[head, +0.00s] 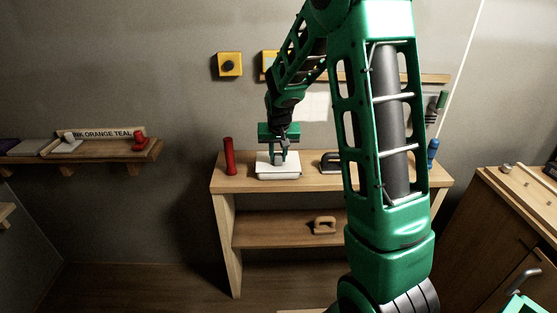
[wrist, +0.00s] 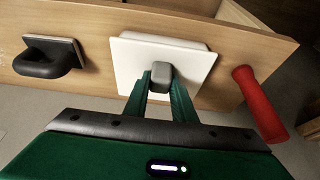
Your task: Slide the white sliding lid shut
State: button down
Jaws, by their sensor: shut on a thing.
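The white sliding lid (wrist: 195,62) is a flat white plate on a low white box (head: 278,177) on top of the wooden shelf unit. In the wrist view a grey knob (wrist: 160,75) stands on the lid. My gripper (wrist: 160,85) is over the lid with its two green fingers on either side of the knob, shut on it. In the head view my gripper (head: 280,157) points down onto the lid from above. The inside of the box is hidden, and I cannot tell how far the lid covers it.
A red cylinder (head: 229,156) stands left of the box, and a dark handle block (head: 330,163) lies to its right. A blue item (head: 433,150) is at the shelf's right end. The wall is close behind.

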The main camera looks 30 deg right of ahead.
jog(key=shift+w+r, duration=0.15)
jog(key=shift+w, duration=0.1)
jog(key=c, duration=1.5)
grip_release()
jog(key=v, duration=1)
jog(key=shift+s+r, duration=0.15)
jog(key=shift+r, duration=0.05)
jog(key=s+g, duration=0.1)
jog(key=s, duration=1.1)
jog(key=s+a+g+y, duration=0.1)
jog(key=s, duration=1.1)
jog(key=s+f+g+y, duration=0.1)
jog(key=s, duration=1.1)
jog(key=shift+s+a+m+g, duration=0.2)
jog(key=shift+s+m+g, duration=0.1)
jog(key=shift+s+g, duration=0.1)
